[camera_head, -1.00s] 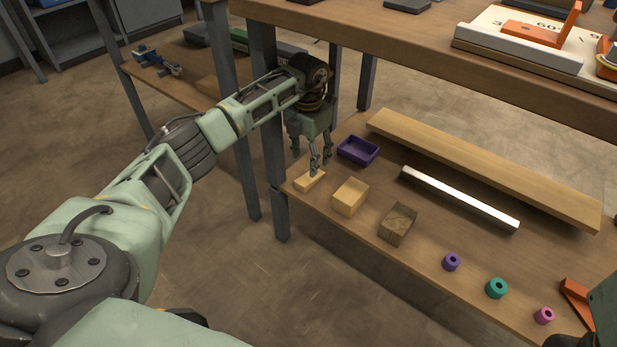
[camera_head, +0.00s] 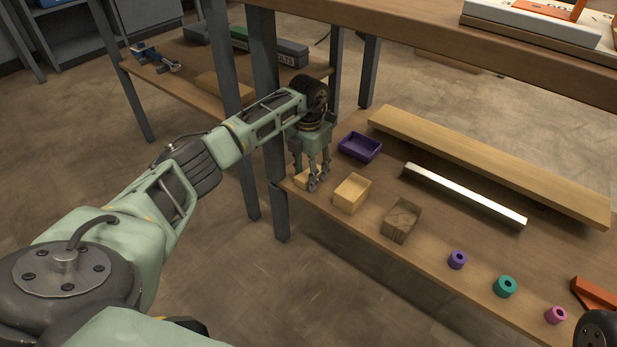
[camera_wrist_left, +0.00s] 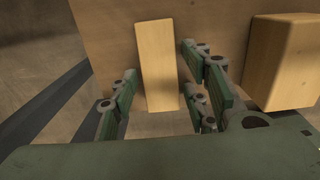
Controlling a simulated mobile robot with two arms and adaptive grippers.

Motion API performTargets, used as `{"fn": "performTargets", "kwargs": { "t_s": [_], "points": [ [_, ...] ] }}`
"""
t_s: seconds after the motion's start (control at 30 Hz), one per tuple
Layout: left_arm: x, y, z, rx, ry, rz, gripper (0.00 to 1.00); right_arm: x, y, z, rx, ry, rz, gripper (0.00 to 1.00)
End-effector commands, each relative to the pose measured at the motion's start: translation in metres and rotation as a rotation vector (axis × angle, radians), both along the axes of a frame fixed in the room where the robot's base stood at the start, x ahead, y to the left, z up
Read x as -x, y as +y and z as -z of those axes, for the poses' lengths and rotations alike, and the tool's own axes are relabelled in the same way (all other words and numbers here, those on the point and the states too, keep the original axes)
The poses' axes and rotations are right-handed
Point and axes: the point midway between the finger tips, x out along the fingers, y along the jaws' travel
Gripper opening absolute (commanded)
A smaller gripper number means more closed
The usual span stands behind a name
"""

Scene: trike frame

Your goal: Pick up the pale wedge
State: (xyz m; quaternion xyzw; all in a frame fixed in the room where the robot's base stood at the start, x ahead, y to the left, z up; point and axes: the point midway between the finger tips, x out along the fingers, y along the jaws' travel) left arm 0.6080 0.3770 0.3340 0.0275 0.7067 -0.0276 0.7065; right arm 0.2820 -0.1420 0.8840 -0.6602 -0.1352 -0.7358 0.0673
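The pale wedge (camera_head: 304,176) is a small light-wood piece at the left end of the low wooden shelf, partly hidden by my left gripper (camera_head: 316,183) in the head view. In the left wrist view the wedge (camera_wrist_left: 157,65) is a long narrow pale strip lying between the finger pairs. My left gripper (camera_wrist_left: 162,100) is open, pointing down, with fingers on both sides of the wedge. I see clear gaps there and no grip on it. My right gripper is not in view.
A light block (camera_head: 351,193) stands close to the right of the wedge, then a darker wooden block (camera_head: 401,220). A purple tray (camera_head: 360,147) lies behind. A metal bar (camera_head: 465,195) and a long board (camera_head: 490,165) lie further right. A table leg (camera_head: 268,120) stands beside my left arm.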

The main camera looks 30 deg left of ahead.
Motion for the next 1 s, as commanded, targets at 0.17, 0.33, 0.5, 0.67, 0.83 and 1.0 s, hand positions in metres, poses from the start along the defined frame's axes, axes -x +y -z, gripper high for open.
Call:
{"fn": "performTargets", "kwargs": {
  "t_s": [0.17,0.33,0.5,0.67,0.83,1.0],
  "points": [
    [0.000,0.000,0.000,0.000,0.000,0.000,0.24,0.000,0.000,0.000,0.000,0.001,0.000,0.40],
    [0.000,0.000,0.000,0.000,0.000,0.000,0.10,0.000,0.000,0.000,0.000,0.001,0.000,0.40],
    [0.000,0.000,0.000,0.000,0.000,0.000,0.10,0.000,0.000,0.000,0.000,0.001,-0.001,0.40],
    [0.000,0.000,-0.004,0.000,-0.001,0.000,0.10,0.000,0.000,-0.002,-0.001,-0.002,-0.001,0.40],
    [0.000,0.000,-0.018,-0.001,-0.001,0.001,0.10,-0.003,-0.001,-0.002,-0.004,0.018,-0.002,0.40],
    [-0.001,0.000,-0.043,-0.001,-0.002,0.001,0.10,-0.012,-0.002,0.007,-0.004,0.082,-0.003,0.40]
  ]
}}
